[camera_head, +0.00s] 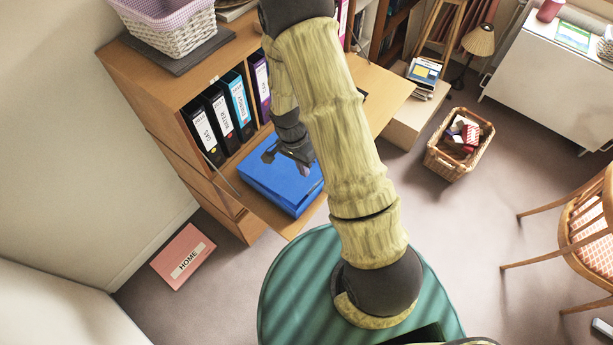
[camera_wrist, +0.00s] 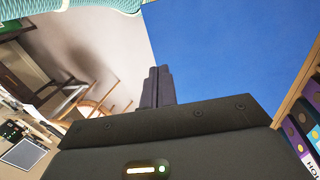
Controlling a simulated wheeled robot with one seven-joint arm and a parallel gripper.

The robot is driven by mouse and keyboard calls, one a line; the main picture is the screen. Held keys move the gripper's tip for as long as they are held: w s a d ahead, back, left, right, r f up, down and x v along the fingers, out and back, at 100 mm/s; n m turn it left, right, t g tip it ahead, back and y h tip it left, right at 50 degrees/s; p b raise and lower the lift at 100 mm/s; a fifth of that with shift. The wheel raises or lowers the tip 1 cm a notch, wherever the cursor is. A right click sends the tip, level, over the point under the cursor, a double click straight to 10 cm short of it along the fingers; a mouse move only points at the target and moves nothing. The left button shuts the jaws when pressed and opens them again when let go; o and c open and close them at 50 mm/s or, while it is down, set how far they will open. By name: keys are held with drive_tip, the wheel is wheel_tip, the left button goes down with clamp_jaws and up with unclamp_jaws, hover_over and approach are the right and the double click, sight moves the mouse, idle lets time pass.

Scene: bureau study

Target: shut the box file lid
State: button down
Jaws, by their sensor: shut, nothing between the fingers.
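The blue box file (camera_head: 262,181) lies on the lowered wooden bureau flap (camera_head: 266,213). Its lid looks flat over the box, but I cannot tell whether a small gap remains along its edge. My gripper (camera_head: 304,171) is over the right part of the lid, fingers together and empty. I cannot tell whether the fingertips touch the lid. In the wrist view, the shut fingers (camera_wrist: 157,80) stand in front of the broad blue lid surface (camera_wrist: 230,55). My arm hides part of the flap and the right side of the box.
Several ring binders (camera_head: 220,115) stand in the bureau just behind the box. A white basket with a lilac lining (camera_head: 172,25) sits on top. A pink HOME box (camera_head: 183,256) lies on the floor. A wicker basket (camera_head: 458,145) and a chair (camera_head: 590,235) stand to the right.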

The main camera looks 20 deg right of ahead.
sight(309, 186)
drive_tip(key=shift+p+x, duration=1.1)
drive_tip(key=shift+x, duration=1.55)
drive_tip(key=b+x, duration=0.3)
drive_tip(key=shift+s+d+f, duration=0.1)
drive_tip(key=shift+f, duration=0.2)
drive_tip(key=shift+r, duration=0.2)
